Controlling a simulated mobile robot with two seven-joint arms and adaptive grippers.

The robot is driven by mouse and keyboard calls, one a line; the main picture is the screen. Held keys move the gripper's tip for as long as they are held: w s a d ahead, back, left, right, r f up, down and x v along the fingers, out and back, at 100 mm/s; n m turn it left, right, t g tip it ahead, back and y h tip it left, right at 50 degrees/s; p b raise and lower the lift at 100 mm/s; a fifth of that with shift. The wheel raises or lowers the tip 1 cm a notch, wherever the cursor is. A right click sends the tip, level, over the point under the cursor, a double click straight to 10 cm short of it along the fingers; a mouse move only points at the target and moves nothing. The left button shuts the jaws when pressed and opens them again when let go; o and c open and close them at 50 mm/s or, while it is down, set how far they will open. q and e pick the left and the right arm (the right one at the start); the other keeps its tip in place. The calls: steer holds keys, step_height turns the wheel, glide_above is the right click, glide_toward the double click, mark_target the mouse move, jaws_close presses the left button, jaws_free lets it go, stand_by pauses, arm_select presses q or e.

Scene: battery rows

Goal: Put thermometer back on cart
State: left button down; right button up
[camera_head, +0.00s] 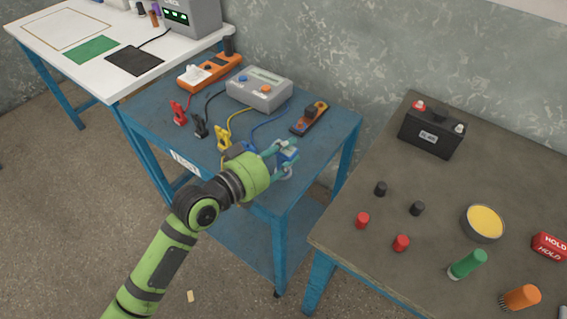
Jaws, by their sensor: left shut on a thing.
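My left gripper (286,159) is over the front right part of the blue cart (332,135). It is shut on a small blue and pale thing (289,154), which looks like the thermometer. The fingers hide much of it, and I cannot tell whether it touches the cart top. My right gripper is not in view.
The cart holds a grey tester (259,89) with red, black and yellow clamps (223,137), an orange power strip (210,70) and an orange-black tool (310,117). A brown table (345,245) with a black battery (431,132) stands at right. A white table (55,62) stands at left.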

mark_target(279, 167)
arm_select(q)
steer(key=shift+f, duration=1.75)
steer(key=shift+f, duration=0.1)
steer(key=c, duration=0.9)
jaws_free()
steer(key=shift+s, duration=0.1)
steer(key=shift+b+v, duration=0.7)
steer(key=shift+v, duration=5.3)
